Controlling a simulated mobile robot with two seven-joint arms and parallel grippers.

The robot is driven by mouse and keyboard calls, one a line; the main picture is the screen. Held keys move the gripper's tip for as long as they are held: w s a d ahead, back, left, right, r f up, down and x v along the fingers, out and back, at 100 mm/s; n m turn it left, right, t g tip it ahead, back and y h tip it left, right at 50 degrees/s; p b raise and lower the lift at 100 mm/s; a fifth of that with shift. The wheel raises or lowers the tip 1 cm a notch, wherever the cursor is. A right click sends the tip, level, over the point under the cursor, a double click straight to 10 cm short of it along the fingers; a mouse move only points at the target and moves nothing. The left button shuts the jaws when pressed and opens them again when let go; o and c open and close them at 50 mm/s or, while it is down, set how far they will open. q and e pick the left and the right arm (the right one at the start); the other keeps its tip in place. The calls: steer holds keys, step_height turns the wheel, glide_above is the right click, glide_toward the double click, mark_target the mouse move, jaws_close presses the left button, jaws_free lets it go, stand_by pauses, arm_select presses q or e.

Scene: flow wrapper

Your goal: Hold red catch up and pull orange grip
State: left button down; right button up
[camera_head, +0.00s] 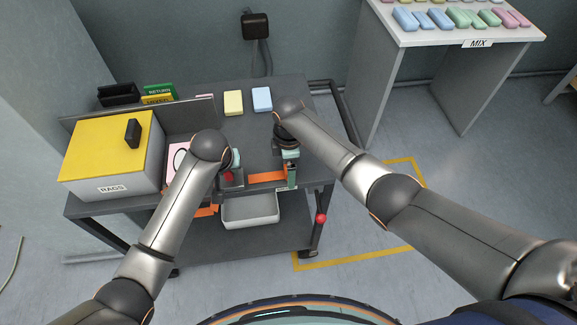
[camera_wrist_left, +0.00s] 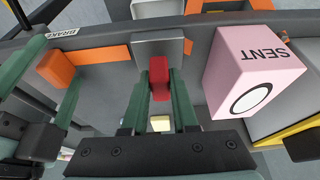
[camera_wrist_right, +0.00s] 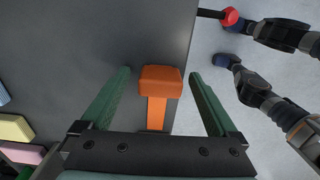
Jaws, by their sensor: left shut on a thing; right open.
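The red catch (camera_wrist_left: 159,78) sits between the green fingers of my left gripper (camera_wrist_left: 158,92), which is shut on it, in front of a grey metal plate. In the head view my left gripper (camera_head: 230,172) is at the cart's front edge, and the catch is mostly hidden there. The orange grip (camera_wrist_right: 160,82) shows in the right wrist view as a block on an orange stem. My right gripper (camera_wrist_right: 160,95) is open, with one finger on each side of the grip and gaps between. In the head view my right gripper (camera_head: 291,172) is at the cart's front right.
A pink SENT box (camera_wrist_left: 252,70) stands close beside my left gripper. A box with a yellow lid marked RAGS (camera_head: 112,160) is at the cart's left. Yellow (camera_head: 233,103) and blue (camera_head: 262,99) blocks lie at the back. A red ball knob (camera_head: 321,218) is at the front right.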

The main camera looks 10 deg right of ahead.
mark_target(316, 170)
steer(key=c, duration=1.4)
steer(key=shift+d, duration=4.05)
steer(key=o, duration=1.4)
steer(key=shift+a, duration=0.1)
steer(key=shift+r, duration=0.15)
step_height(316, 170, up, 12)
